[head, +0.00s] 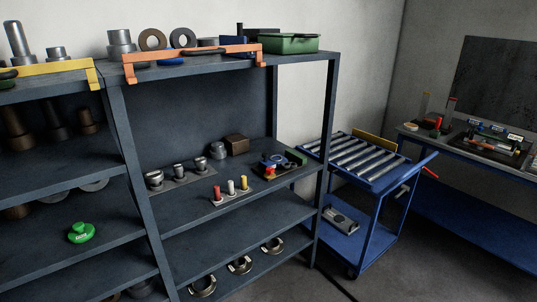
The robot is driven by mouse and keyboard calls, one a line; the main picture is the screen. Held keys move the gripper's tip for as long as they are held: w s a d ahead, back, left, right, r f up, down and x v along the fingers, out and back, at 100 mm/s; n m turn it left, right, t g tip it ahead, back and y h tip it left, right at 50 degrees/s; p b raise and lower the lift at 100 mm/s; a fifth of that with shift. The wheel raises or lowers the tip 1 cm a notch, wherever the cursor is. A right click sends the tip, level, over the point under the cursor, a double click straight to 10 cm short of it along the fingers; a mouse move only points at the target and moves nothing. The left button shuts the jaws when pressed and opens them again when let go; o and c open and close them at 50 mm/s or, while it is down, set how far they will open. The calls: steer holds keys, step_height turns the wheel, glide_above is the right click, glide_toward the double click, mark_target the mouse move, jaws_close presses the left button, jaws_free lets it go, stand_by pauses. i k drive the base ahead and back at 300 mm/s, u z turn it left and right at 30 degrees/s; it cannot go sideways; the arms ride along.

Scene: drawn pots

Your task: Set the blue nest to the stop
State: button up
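I cannot tell for sure which thing is the blue nest. A small blue piece (272,160) with red parts beside it sits at the right end of the middle shelf, on a small dark base. Another blue piece (171,61) lies partly hidden on the top shelf, behind the orange bar. My gripper is not in view.
Dark shelving (230,200) fills the left and middle. An orange bar (192,58) edges its top shelf. The blue roller cart (372,165) stands right of it, with a workbench (480,150) beyond. Dark floor (400,270) is open at the lower right.

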mark_target(276, 161)
steer(key=z, duration=0.05)
steer(key=i, duration=1.65)
steer(key=u, duration=0.05)
